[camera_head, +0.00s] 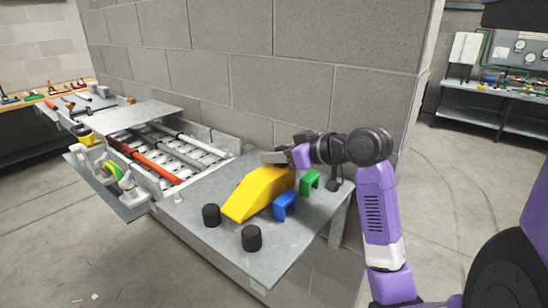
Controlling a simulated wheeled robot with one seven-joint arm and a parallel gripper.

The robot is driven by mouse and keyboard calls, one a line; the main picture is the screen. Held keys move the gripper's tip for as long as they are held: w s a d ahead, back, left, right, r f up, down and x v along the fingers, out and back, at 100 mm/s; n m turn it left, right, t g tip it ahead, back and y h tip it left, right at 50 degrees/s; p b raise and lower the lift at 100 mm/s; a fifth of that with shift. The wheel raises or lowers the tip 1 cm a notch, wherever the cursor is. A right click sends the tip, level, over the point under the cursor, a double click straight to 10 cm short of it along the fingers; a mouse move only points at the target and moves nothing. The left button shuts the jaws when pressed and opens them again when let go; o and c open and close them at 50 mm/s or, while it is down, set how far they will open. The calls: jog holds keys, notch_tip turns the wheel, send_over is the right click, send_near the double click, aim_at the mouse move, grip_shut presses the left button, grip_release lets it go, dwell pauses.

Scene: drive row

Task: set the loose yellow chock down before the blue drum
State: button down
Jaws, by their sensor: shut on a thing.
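The yellow chock (257,194) is a big wedge over the grey metal table, its slope running down toward the front left. My gripper (276,158) comes in from the right and is shut on the chock's high back end. The fingertips are small and partly hidden, and I cannot tell whether the chock's underside touches the table. No blue drum can be made out; the only blue thing near is a small blue bracket (284,206) close to the chock's right side.
A green bracket (309,182) stands right of the chock. Two black cylinders, one left (211,215) and one nearer (251,239), stand by its low end. A roller tray with a red bar (145,160) lies left. A block wall (250,75) rises behind. The table's front right is bare.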

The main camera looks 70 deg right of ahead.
jog(key=shift+w+a+f, duration=0.1)
jog(key=shift+f, duration=0.45)
jog(key=shift+f, duration=0.15)
jog(key=c, duration=1)
grip_release()
